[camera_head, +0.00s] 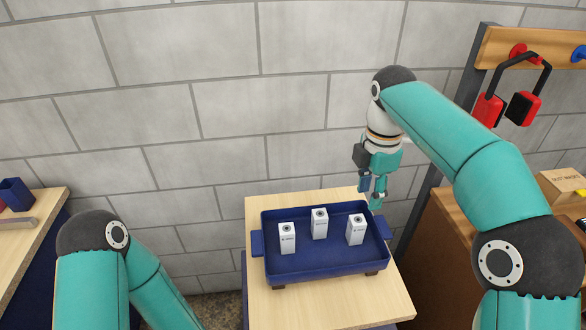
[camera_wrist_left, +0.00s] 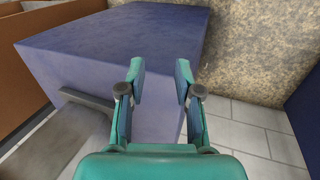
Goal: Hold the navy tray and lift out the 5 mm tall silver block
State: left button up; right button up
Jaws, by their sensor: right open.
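The navy tray (camera_head: 325,265) sits on a pale wooden table, with a handle on each short side. Three upright whitish blocks stand in it: one at the left (camera_head: 287,240), one in the middle (camera_head: 320,224) and one at the right (camera_head: 355,230). Their labels are too small to read, so I cannot tell which is the 5 mm one. My right gripper (camera_head: 371,190) is open and empty, pointing down above the tray's back right corner, apart from the blocks. My left gripper (camera_wrist_left: 160,82) is open and empty in the left wrist view, away from the tray; its fingers are outside the head view.
The wooden tabletop (camera_head: 273,308) is bare in front of the tray. A grey block wall (camera_head: 200,100) stands behind. A wooden cabinet (camera_head: 428,245) is at the right, with red and black hanging items (camera_head: 523,107) above. Another wooden surface (camera_head: 38,235) is at the left.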

jog(key=shift+a, duration=0.6)
pick_arm(q)
jog(key=w+a+r+n+g, duration=0.1)
jog(key=w+a+r+n, duration=0.25)
jog(key=w+r, duration=0.6)
jog(key=w+a+r+n, duration=0.2)
jog(key=w+a+r, duration=0.2)
jog(key=w+r, duration=0.55)
jog(key=w+d+r+m+y, duration=0.1)
jog(key=w+r, duration=0.2)
jog(key=r, duration=0.4)
jog(key=w+r+m+y, duration=0.1)
jog(key=w+r, duration=0.2)
jog(key=r, duration=0.4)
jog(key=d+r+m+y, duration=0.2)
jog(key=d+r+m, duration=0.1)
jog(key=d+r, duration=0.55)
jog(key=f, duration=1.1)
jog(key=w+f, duration=0.1)
jog(key=f, duration=0.4)
jog(key=shift+a+f, duration=0.25)
jog(key=shift+a, duration=0.1)
jog(key=shift+c, duration=0.3)
grip_shut()
